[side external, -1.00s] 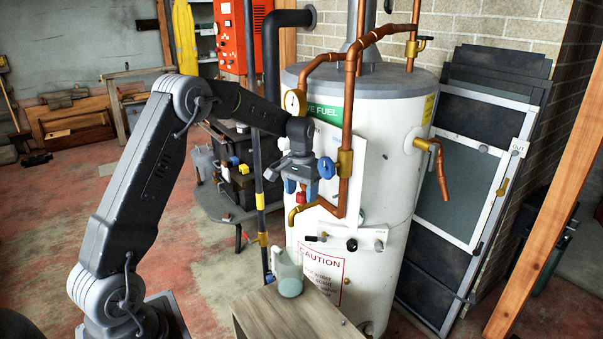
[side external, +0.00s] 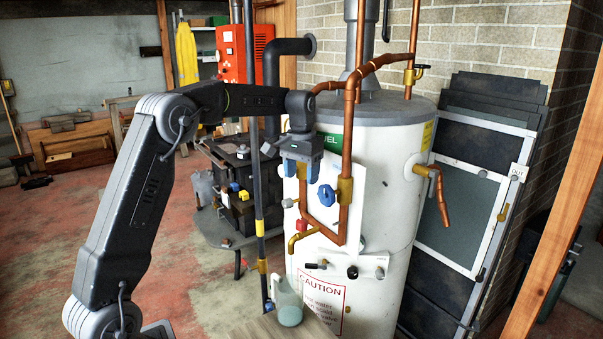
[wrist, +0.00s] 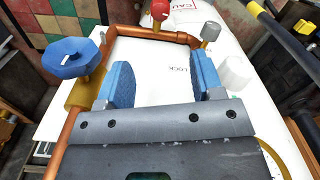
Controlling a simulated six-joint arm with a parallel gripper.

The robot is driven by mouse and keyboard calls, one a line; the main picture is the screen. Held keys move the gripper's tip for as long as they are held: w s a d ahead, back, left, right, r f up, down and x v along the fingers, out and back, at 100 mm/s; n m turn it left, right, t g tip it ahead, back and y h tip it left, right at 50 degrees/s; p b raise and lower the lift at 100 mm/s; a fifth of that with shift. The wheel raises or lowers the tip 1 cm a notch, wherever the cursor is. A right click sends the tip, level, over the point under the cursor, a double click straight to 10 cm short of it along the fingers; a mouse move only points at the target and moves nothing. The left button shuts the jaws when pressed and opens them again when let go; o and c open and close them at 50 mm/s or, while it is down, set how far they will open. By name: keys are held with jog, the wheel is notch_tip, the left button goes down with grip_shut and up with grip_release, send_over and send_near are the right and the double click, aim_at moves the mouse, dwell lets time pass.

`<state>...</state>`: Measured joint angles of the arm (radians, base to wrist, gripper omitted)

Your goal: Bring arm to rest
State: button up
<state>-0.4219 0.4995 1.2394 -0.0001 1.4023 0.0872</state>
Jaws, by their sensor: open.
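My gripper (side external: 301,169) is open and empty, pointing down in front of the white tank (side external: 385,215). In the wrist view its two blue fingers (wrist: 160,82) stand apart with the white board (wrist: 155,65) marked LOCK between them. A blue valve knob (side external: 327,195) is just below and right of the fingers in the side view; it also shows at the upper left of the wrist view (wrist: 70,57). A red knob (wrist: 159,9) lies beyond the fingers. I cannot tell whether the gripper touches the copper pipe close by.
Copper pipe (side external: 348,150) runs vertically next to the gripper. A black pipe with yellow bands (side external: 258,170) stands to its left. A translucent jug (side external: 288,302) sits on the wooden surface (side external: 252,328) below. Black machinery (side external: 235,165) stands behind; open floor (side external: 190,260) lies left.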

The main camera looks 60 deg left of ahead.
jog(key=s+d+r+m+t, duration=0.1)
jog(key=s+d+r, duration=0.2)
jog(key=s+d, duration=0.35)
jog(key=s+d+r+m+t, duration=0.1)
jog(key=s+d+r+t, duration=0.15)
jog(key=s+d, duration=0.4)
jog(key=s+d+f+m+t, duration=0.1)
jog(key=s+d+f, duration=0.1)
jog(key=s+d, duration=0.2)
jog(key=s+d+f+t, duration=0.1)
jog(key=s+d+f, duration=0.2)
jog(key=s, duration=0.7)
jog(key=shift+d+f+m, duration=0.15)
jog(key=shift+d+m, duration=0.25)
jog(key=shift+d, duration=0.05)
